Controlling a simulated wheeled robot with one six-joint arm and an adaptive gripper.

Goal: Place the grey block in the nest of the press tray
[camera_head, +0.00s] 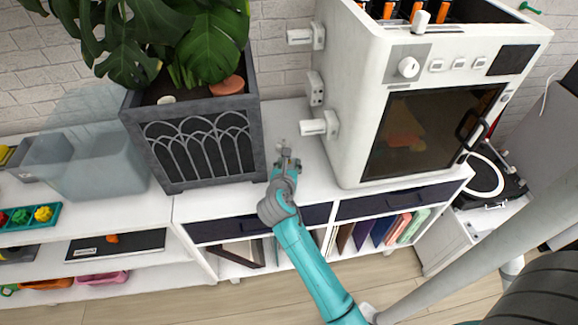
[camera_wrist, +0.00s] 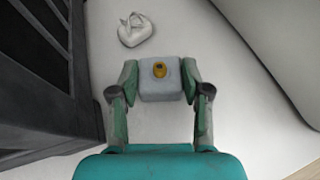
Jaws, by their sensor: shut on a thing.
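The light grey block (camera_wrist: 150,89), with a small yellow-brown knob on top, sits between the two fingers of my gripper (camera_wrist: 160,90) in the wrist view. The fingers press on its left and right sides. In the head view my gripper (camera_head: 286,163) is over the white cabinet top, between the planter and the white machine; the block is too small to make out there. A small pale looped object (camera_wrist: 134,30) lies on the white surface ahead of the block, apart from it. I cannot make out the press tray or its nest for certain.
A dark planter (camera_head: 190,171) with a leafy plant stands close on the left. A white machine (camera_head: 350,120) with a dark glass door stands on the right, fittings jutting from its left side. The white cabinet top (camera_head: 225,198) is a narrow strip between them.

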